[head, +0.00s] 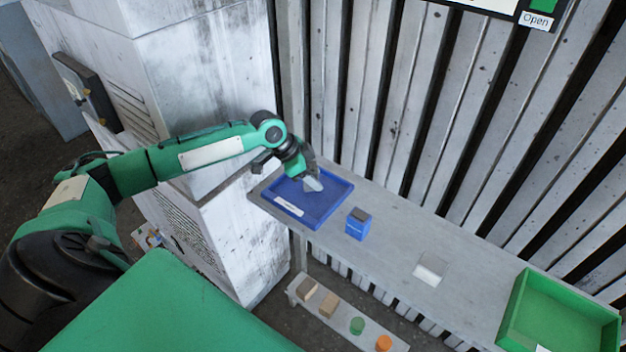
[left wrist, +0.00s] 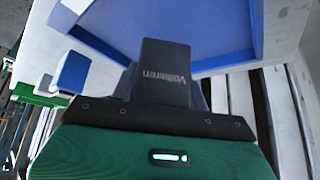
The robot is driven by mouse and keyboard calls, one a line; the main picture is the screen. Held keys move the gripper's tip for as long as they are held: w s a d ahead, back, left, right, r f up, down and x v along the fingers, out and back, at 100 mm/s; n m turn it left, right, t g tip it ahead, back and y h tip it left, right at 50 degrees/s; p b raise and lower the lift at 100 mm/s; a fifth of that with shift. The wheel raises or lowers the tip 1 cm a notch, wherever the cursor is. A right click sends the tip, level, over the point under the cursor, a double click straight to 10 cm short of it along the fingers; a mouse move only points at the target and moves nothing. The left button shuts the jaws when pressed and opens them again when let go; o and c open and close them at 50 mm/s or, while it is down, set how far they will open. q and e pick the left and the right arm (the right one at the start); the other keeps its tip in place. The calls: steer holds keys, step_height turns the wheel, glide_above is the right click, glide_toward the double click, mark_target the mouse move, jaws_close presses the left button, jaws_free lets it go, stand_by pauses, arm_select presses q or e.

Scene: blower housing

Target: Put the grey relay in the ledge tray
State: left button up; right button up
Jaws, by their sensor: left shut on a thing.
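The blue tray (head: 335,203) lies at the left end of the grey ledge, with a small white label on its near edge; its blue wall also shows in the left wrist view (left wrist: 225,62). My left gripper (head: 312,180) is over the tray, pointing down and shut on a small pale grey thing (head: 313,185), which I take for the grey relay. The relay is mostly hidden by the dark gripper in the left wrist view (left wrist: 166,75). I cannot tell whether the relay touches the tray floor. My right gripper is not in view.
A blue block with a dark top (head: 358,224) stands right of the tray. A pale flat square (head: 431,269) and a green tray (head: 560,318) are farther right. A lower shelf (head: 345,325) holds several small pieces. A slatted wall (head: 440,110) rises behind the ledge.

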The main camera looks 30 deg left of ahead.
arm_select(q)
step_height(320, 180, down, 2)
steer(key=shift+f, duration=0.4)
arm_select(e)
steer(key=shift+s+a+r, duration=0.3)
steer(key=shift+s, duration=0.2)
arm_select(q)
steer(key=o, duration=1)
steer(key=shift+o, duration=0.2)
steer(key=shift+a+r, duration=0.2)
steer(key=shift+r, duration=0.05)
steer(key=b+v, duration=0.2)
steer(key=v, duration=0.9)
steer(key=shift+r, duration=0.3)
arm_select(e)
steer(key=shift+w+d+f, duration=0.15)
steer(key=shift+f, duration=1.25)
